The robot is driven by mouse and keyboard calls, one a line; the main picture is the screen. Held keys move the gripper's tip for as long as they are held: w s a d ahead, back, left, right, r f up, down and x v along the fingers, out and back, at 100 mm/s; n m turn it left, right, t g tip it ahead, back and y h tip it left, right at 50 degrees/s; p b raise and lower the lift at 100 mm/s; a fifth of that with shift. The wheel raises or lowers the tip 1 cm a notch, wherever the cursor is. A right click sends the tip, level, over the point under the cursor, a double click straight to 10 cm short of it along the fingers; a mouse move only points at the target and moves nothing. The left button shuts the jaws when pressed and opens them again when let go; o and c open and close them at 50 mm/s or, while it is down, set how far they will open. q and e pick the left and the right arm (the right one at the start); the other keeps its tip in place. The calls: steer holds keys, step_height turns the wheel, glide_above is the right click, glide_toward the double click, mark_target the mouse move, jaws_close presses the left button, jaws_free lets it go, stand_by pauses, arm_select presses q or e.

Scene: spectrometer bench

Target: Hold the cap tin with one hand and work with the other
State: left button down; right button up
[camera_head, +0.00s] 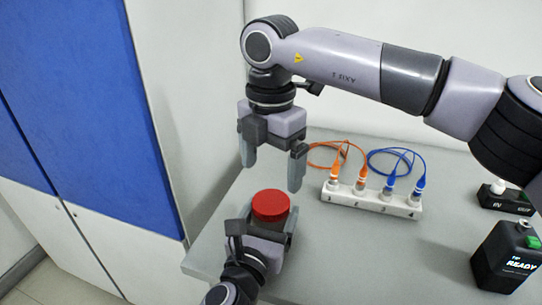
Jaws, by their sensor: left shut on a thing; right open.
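The cap tin (270,205) is a round red tin on the grey bench, near its left side. My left gripper (268,218) is shut on the tin from the front, with a finger on either side of it. My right gripper (272,166) hangs above and slightly behind the tin, pointing down. Its two fingers are apart and nothing is between them. The tin's lower front is hidden by my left gripper.
A white strip with numbered ports (372,203) holds orange cables (338,147) and blue cables (418,160).

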mark_target(271, 201)
step_height(271, 201, down, 7)
steer(key=shift+r, duration=0.1)
stand_by(0.3)
steer(key=c, duration=1.1)
